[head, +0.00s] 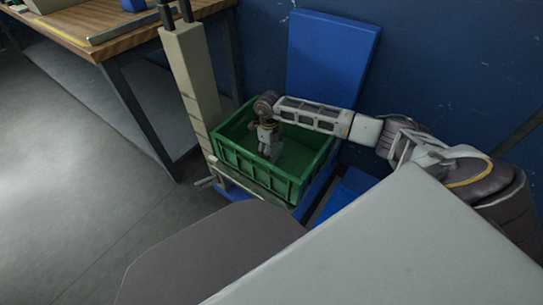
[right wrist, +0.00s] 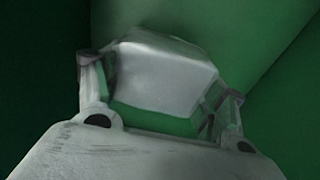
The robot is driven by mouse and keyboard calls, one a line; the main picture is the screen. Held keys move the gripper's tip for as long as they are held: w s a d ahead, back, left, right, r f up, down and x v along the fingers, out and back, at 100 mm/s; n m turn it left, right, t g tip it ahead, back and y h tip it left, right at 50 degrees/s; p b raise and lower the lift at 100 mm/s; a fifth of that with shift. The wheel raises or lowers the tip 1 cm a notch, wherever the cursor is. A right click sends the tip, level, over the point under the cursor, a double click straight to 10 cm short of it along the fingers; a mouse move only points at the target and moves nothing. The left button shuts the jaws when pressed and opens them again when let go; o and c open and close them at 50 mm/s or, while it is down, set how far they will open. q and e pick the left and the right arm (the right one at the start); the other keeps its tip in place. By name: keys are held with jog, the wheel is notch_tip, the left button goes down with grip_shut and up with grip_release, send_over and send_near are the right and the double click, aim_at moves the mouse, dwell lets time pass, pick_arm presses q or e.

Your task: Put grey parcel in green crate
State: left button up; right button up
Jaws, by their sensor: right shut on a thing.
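The green crate (head: 255,179) stands near the middle of the head view, open at the top. My right arm reaches in from the right, and my right gripper (head: 266,150) points down inside the crate. In the right wrist view the grey parcel (right wrist: 165,78) sits between the two fingers of my right gripper (right wrist: 160,98), which is shut on it. Green crate surfaces fill the background there. In the head view I cannot clearly tell the parcel from the gripper. Whether the parcel touches the crate floor cannot be told. My left gripper is not in view.
The crate rests on a low blue stand beside a beige post (head: 190,85). A wooden-topped table (head: 120,35) stands at the upper left. A blue panel (head: 330,60) leans on the dark blue wall behind the crate. The grey floor at the left is clear.

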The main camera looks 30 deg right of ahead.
notch_tip(320, 180, down, 2)
jog(key=shift+f+b, duration=0.15)
jog(key=shift+b, duration=0.2)
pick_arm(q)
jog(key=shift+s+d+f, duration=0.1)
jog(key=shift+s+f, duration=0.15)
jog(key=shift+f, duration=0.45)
pick_arm(e)
jog(key=shift+f, duration=0.1)
jog(key=o, duration=1.5)
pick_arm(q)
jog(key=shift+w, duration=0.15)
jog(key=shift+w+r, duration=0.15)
